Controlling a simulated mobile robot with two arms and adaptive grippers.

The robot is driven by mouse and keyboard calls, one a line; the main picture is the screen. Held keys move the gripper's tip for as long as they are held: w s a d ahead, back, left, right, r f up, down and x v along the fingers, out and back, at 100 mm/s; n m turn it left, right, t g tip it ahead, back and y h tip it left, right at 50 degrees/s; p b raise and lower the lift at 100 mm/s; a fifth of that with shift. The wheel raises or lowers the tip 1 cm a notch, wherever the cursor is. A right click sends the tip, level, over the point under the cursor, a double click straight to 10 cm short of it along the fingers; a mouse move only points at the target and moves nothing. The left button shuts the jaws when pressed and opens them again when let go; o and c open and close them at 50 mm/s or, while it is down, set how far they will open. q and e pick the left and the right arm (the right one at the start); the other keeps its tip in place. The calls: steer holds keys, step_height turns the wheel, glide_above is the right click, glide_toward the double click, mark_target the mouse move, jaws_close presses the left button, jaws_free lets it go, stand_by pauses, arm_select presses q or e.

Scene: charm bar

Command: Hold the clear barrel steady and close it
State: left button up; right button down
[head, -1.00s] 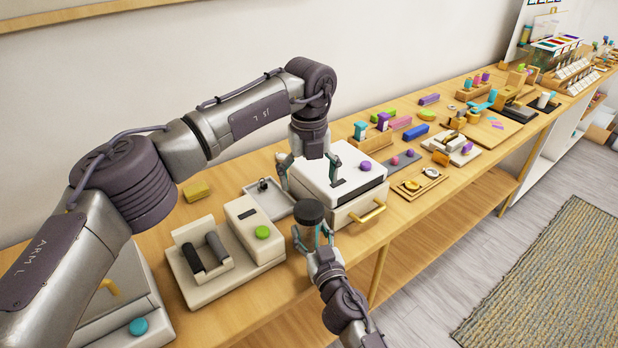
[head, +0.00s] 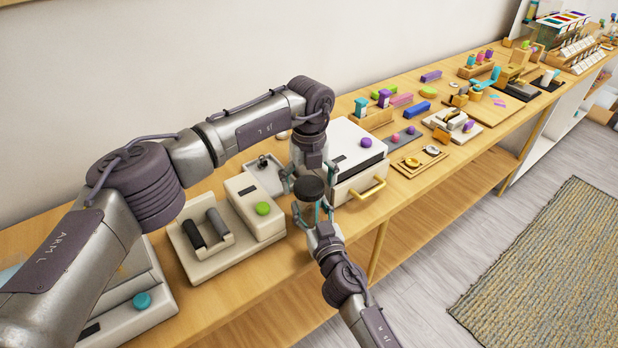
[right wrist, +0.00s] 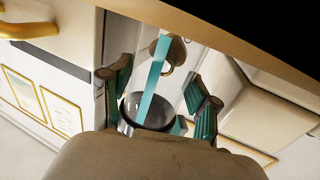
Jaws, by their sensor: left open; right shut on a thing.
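The clear barrel (head: 308,212) stands upright near the table's front edge, with a dark round lid (head: 309,187) on its top. My right gripper (head: 313,217) is shut on the barrel from the front. In the right wrist view the clear barrel (right wrist: 178,62) is between my right gripper's teal-padded fingers, and a teal strip and a brown piece show in or through it. My left gripper (head: 310,175) is open, pointing down at the lid, with a finger showing on either side. I cannot tell whether its fingers touch the lid or whether the lid is fully seated.
A white box machine (head: 352,150) with a purple knob and gold handle stands right behind the barrel. A cream device (head: 222,262) with two rollers and a green button is to the left. Small trays and coloured pieces fill the table further right.

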arm_select(q)
steer(key=c, duration=1.2)
steer(key=m, duration=0.7)
steer(key=shift+m, duration=0.3)
steer(key=m, duration=0.4)
steer(key=shift+m, duration=0.4)
steer(key=m, duration=0.3)
steer(key=o, duration=1.3)
steer(key=shift+r, duration=0.1)
